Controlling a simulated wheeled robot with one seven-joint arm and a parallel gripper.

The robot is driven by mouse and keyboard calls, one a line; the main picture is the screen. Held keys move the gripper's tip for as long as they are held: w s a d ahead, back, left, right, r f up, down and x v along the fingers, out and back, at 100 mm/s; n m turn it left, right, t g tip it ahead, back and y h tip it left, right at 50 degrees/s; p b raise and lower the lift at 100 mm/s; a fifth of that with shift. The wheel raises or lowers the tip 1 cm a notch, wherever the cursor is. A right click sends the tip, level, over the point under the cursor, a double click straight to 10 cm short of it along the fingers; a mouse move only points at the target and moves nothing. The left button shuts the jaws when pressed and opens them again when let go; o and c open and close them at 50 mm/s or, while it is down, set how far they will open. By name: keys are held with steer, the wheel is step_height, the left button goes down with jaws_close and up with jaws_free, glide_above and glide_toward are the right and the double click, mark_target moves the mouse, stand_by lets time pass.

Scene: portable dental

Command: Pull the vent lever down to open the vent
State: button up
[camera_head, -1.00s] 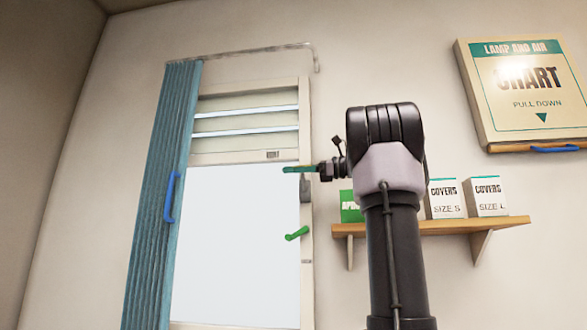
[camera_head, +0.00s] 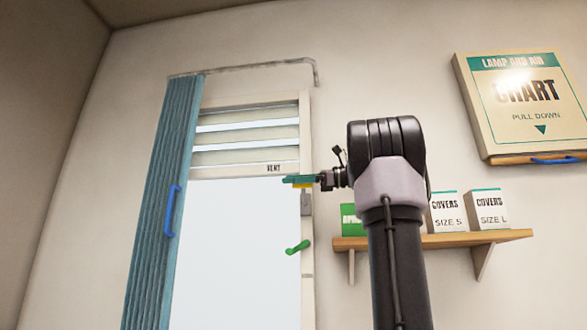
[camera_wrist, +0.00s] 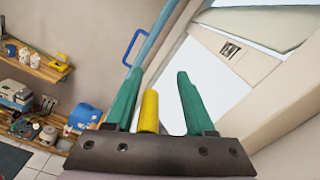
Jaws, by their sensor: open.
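The vent is a set of pale slats (camera_head: 245,133) above the window, with light showing through the gaps. A VENT label (camera_head: 274,168) is on the frame below it. A yellow lever (camera_head: 303,186), which I take to be the vent lever, shows just under my gripper (camera_head: 300,180) at the frame's right side. In the wrist view the yellow lever (camera_wrist: 149,112) stands between the two green fingers of my gripper (camera_wrist: 159,80), closer to the left finger. The fingers are apart, with a clear gap at the right finger. Much of the lever is hidden by the gripper.
A green handle (camera_head: 298,247) sits lower on the window frame. A blue curtain (camera_head: 152,220) with a blue handle (camera_head: 172,210) hangs at the left. A shelf (camera_head: 440,239) with boxes is right of my arm. A pull-down chart (camera_head: 525,105) hangs at upper right.

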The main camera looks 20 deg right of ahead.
step_height(320, 180, up, 8)
stand_by(0.4)
